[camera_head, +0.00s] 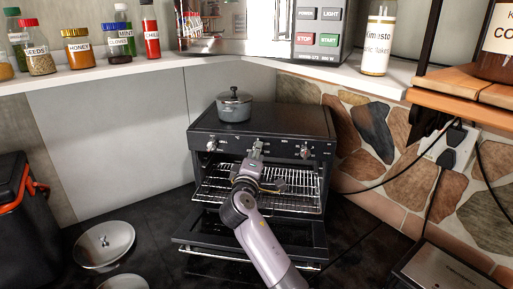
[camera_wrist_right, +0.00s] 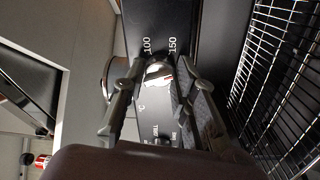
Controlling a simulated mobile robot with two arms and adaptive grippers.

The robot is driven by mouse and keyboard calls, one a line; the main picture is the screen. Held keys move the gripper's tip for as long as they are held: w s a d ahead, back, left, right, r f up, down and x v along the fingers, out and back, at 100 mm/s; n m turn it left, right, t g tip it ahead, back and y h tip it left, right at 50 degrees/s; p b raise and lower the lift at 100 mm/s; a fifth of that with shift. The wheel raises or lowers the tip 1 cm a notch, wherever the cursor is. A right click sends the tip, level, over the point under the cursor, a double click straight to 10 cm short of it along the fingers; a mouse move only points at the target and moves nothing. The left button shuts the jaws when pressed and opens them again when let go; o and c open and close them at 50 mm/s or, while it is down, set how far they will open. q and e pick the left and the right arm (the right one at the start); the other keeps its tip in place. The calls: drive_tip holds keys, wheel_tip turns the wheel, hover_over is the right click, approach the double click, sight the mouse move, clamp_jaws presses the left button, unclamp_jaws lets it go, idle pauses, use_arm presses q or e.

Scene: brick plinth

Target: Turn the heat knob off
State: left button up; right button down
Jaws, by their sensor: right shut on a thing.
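A small black oven (camera_head: 262,118) stands in the corner with its door (camera_head: 250,240) folded down. Its front panel has silver knobs, one at the left (camera_head: 212,146) and one at the right (camera_head: 305,152). My right gripper (camera_head: 257,152) is at the middle of the panel and covers what lies behind it there. In the right wrist view, my gripper (camera_wrist_right: 163,72) is shut on a silver knob (camera_wrist_right: 158,69), with a finger on each side. The printed marks 100 and 150 show beside this knob. My left gripper is in neither view.
A lidded grey pot (camera_head: 234,105) stands on the oven. Wire racks (camera_head: 285,185) are inside it, below my right gripper. A shelf (camera_head: 150,66) with jars runs above. Metal bowls (camera_head: 104,246) lie at the lower left. Cables hang at the right.

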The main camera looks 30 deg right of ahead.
drive_tip(key=shift+a+n+g+y+p, duration=0.3)
drive_tip(key=shift+n+p, duration=2.2)
drive_tip(key=shift+n, duration=5.6)
drive_tip(key=shift+d+n+g+y+p, duration=0.15)
drive_tip(key=shift+n+y+p, duration=0.45)
drive_tip(key=shift+n+p, duration=4.7)
drive_tip(key=n+b, duration=0.5)
drive_tip(key=n, duration=0.1)
drive_tip(key=shift+b, duration=0.35)
